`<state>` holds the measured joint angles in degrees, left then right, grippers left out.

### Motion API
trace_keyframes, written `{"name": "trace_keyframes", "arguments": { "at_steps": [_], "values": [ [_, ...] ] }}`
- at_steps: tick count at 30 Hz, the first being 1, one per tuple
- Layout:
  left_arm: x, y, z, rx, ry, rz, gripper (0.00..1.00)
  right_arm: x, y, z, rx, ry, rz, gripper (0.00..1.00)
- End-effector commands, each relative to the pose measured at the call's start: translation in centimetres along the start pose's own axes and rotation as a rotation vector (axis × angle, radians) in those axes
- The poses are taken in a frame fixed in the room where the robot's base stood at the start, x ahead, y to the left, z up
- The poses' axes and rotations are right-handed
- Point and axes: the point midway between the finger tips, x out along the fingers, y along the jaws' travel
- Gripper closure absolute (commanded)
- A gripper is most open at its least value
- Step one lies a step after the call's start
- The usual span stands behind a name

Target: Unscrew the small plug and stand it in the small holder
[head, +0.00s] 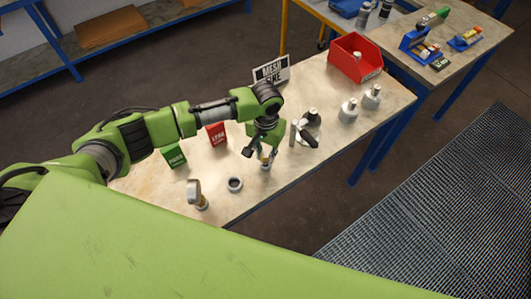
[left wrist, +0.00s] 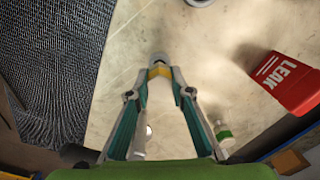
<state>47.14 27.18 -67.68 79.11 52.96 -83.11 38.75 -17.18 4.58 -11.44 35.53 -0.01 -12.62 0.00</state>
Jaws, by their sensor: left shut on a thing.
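My left gripper (head: 265,152) hangs over the near part of the table and is shut on a small plug (head: 266,163). In the left wrist view my left gripper (left wrist: 159,75) has its fingertips closed on the plug (left wrist: 159,70), which shows a yellow band and a grey end. I cannot tell whether the plug's lower end touches anything. A small dark grey ring (head: 235,184), perhaps the small holder, lies on the table just left of the gripper. Part of a grey ring (left wrist: 199,2) shows at the top of the left wrist view. My right gripper is out of view.
A grey-topped piece with a gold lower part (head: 197,195) stands near the front edge. Red LEAK (head: 216,133) and green (head: 173,156) signs stand behind. Vessels (head: 348,110) and a red bin (head: 355,57) stand to the right. Bare tabletop lies around the ring.

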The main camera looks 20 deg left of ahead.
Motion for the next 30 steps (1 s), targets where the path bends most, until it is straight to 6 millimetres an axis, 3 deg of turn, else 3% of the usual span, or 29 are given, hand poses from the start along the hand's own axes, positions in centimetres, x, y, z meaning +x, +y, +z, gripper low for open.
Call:
{"name": "trace_keyframes", "arguments": {
  "at_steps": [20, 21, 23, 30],
  "values": [
    [2.1, 0.1, 0.0, 0.000, 0.001, 0.001, 1.00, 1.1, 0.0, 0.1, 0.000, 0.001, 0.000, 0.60],
    [2.0, 0.1, 0.0, 0.000, 0.001, 0.002, 0.72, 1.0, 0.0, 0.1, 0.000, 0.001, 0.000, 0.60],
    [2.0, 0.1, 0.0, 0.000, 0.001, 0.001, 0.60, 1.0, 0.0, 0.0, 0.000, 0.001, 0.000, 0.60],
    [2.0, 0.0, 0.0, 0.000, 0.000, 0.001, 0.60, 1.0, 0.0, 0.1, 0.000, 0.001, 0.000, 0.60]
  ]
}}
